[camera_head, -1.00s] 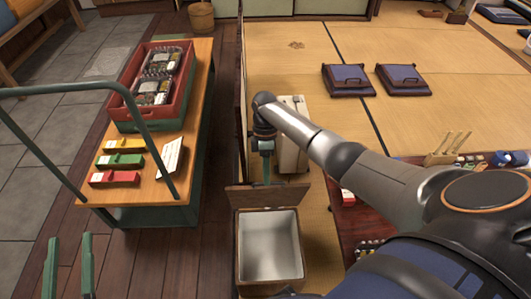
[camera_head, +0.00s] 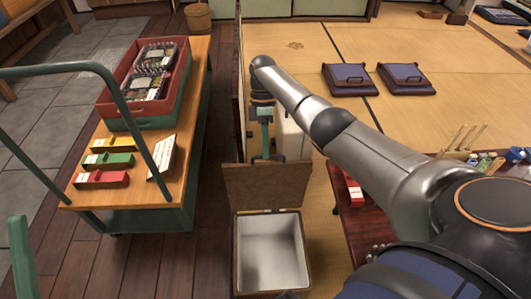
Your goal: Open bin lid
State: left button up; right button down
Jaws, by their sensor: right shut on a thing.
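The bin (camera_head: 302,268) is a wooden box with a pale, empty-looking interior, standing on the floor at the lower middle. Its brown lid (camera_head: 266,186) is raised along the far side and leans back, its inner face towards me. My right gripper (camera_head: 265,155) is at the middle of the lid's upper edge, shut on it; the fingertips are partly hidden behind the lid. My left gripper (camera_head: 23,258) shows only as a green piece at the lower left edge, away from the bin, so its opening is hidden.
A green-railed cart (camera_head: 189,120) stands left of the bin, carrying a red crate (camera_head: 115,107) and coloured boxes. A dark red low table (camera_head: 357,222) is at the right, under my arm. A pale box (camera_head: 292,135) stands behind the lid. Wooden floor between cart and bin is clear.

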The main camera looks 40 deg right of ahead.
notch_tip(320, 180, down, 3)
jog(key=shift+r+b, duration=0.1)
jog(key=shift+b, duration=0.2)
jog(key=shift+w+d+r, duration=0.1)
jog(key=shift+d+r, duration=0.05)
pick_arm(q)
jog(key=shift+w+d+f, duration=0.1)
jog(key=shift+w+f, duration=0.15)
jog(key=shift+f, duration=0.25)
jog(key=shift+w+d+f, duration=0.1)
jog(key=shift+w+f, duration=0.1)
jog(key=shift+f, duration=0.25)
pick_arm(e)
jog(key=shift+d+r, duration=0.1)
jog(key=shift+d, duration=0.1)
jog(key=c, duration=0.9)
grip_release()
jog(key=shift+r, duration=0.1)
pick_arm(q)
jog(key=shift+r, duration=0.1)
jog(key=shift+r, duration=0.1)
pick_arm(e)
jog(key=shift+a+r, duration=0.1)
